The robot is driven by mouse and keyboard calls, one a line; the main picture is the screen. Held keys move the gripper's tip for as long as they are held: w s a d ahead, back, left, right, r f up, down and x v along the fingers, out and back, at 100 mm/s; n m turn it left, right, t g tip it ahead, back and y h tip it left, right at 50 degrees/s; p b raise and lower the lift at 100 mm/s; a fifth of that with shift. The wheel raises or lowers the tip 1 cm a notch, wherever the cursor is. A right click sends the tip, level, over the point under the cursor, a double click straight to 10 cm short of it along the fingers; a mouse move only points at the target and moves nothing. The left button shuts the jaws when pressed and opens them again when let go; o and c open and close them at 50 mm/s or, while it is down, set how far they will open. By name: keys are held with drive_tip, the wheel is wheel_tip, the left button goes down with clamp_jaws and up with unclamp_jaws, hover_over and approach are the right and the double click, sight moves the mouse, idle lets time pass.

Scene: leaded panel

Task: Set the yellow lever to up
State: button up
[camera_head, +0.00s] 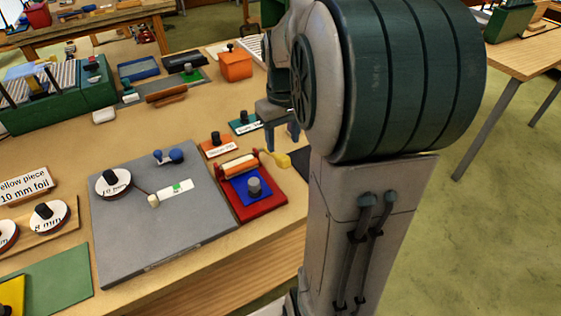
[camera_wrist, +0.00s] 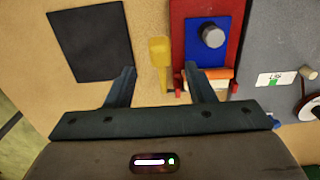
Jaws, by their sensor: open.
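The yellow lever (camera_head: 276,160) sticks out at the right end of an orange roller (camera_head: 239,165) on a red base (camera_head: 262,205). In the wrist view the lever (camera_wrist: 160,55) runs lengthwise beside the red base. I cannot tell its tilt exactly. My gripper (camera_head: 281,136) is above and behind the lever in the head view. In the wrist view my gripper (camera_wrist: 160,70) is open, with the lever showing between its two fingers. No contact shows. The roller is partly hidden by one finger in the wrist view.
A blue plate with a grey knob (camera_head: 254,186) is on the red base. A grey board (camera_head: 200,235) lies to its left. A dark square mat (camera_wrist: 91,46) lies on the lever's other side. Small knobbed blocks (camera_head: 216,146) and an orange box (camera_head: 236,66) stand farther back.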

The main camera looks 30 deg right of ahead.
sight(283, 156)
wheel_tip(283, 156, down, 10)
drive_tip(key=shift+r, duration=0.25)
drive_tip(key=shift+r, duration=0.1)
clamp_jaws()
